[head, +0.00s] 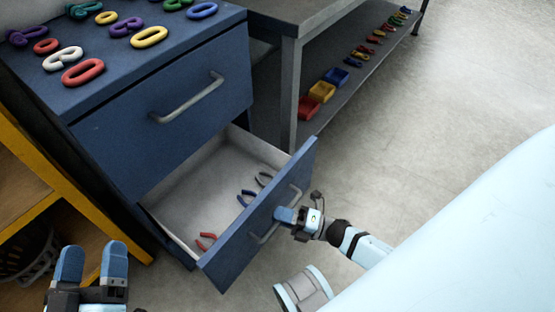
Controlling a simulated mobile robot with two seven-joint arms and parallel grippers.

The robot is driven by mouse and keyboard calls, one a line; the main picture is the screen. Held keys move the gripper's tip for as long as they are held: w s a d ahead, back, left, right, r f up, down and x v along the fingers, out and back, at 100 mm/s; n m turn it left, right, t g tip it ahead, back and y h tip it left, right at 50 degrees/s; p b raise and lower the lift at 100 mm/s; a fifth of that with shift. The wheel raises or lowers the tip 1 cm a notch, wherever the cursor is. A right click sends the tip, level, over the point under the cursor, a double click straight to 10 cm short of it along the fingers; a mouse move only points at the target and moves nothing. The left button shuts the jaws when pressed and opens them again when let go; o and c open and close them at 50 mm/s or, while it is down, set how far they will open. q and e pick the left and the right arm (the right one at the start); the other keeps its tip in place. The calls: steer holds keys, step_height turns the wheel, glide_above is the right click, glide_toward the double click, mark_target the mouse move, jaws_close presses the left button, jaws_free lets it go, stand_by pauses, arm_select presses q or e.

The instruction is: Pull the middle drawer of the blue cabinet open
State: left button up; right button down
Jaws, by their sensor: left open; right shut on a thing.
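The blue cabinet (105,118) stands at the left. Its upper drawer (165,125) is closed, with a grey bar handle (188,98). The drawer below it, the middle drawer (250,232), stands well open, showing its pale inside. Several pliers with red, blue and grey handles lie in it. My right gripper (284,215) is shut on this drawer's grey handle (268,232) at the front and hides part of it. My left gripper (92,258) is open and empty at the bottom left, apart from the cabinet.
Coloured ring-shaped pieces, such as a red one (83,72), lie on the cabinet top. A grey workbench (290,80) stands behind, with small bins on its lower shelf. A yellow-framed shelf (60,175) with a basket (28,255) is at the left. Floor to the right is clear.

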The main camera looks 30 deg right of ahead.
steer(key=c, duration=1.1)
jaws_free()
arm_select(q)
steer(key=shift+w+a+f+g+y+p, duration=0.15)
steer(key=shift+a+f+y+p, duration=0.1)
steer(key=shift+f+p, duration=0.2)
steer(key=shift+s+a+f+g+y+p, duration=0.15)
steer(key=shift+f+y+p, duration=0.15)
steer(key=shift+p, duration=0.2)
arm_select(e)
steer(key=v, duration=1.4)
steer(key=shift+w, duration=0.1)
arm_select(q)
steer(key=shift+w+r, duration=0.1)
steer(key=shift+r, duration=0.2)
